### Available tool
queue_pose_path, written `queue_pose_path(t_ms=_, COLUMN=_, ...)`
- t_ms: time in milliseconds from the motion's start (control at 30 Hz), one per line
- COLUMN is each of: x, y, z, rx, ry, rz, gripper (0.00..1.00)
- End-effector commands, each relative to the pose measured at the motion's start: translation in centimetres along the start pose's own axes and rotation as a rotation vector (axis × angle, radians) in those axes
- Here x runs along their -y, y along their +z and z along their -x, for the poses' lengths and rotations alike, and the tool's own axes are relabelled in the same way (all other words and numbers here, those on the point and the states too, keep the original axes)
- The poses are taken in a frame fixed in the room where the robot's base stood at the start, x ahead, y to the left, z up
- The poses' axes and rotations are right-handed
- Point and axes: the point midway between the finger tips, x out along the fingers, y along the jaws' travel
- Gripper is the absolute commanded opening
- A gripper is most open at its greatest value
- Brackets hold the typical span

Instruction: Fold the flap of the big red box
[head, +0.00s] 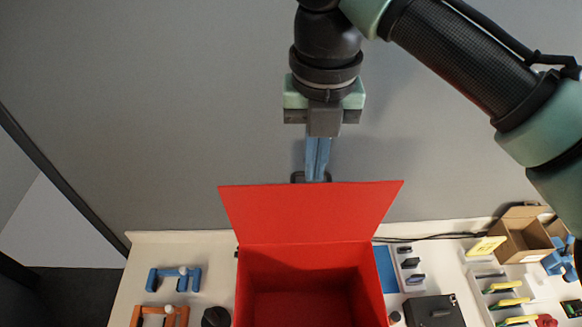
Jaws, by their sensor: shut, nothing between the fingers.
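The big red box (375,284) stands on the table at the bottom middle of the head view, with its inside showing. Its red flap (311,211) stands up from the far edge and leans outward, away from the opening. My gripper (317,180) is shut and empty. Its blue fingers point down just behind the top edge of the flap, on the far side. The flap may hide the very tips, and I cannot tell whether they touch it.
A grey wall is behind the white table (180,240). Blue (174,279) and orange (160,315) brackets lie left of the box. On the right are a black case (434,312), a rack of yellow-handled tools (503,287) and an open cardboard carton (523,235).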

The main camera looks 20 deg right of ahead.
Motion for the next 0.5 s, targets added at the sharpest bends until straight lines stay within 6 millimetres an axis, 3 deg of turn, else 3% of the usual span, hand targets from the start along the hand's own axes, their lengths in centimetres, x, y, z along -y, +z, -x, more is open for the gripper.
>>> queue_pose_path(t_ms=167, x=0.3, y=-0.2, z=-1.3, rx=-0.004, ry=-0.011, rz=0.027, gripper=0.00)
queue_pose_path(t_ms=500, x=0.3, y=-0.2, z=-6.7, rx=-0.003, ry=-0.010, rz=0.024, gripper=0.00)
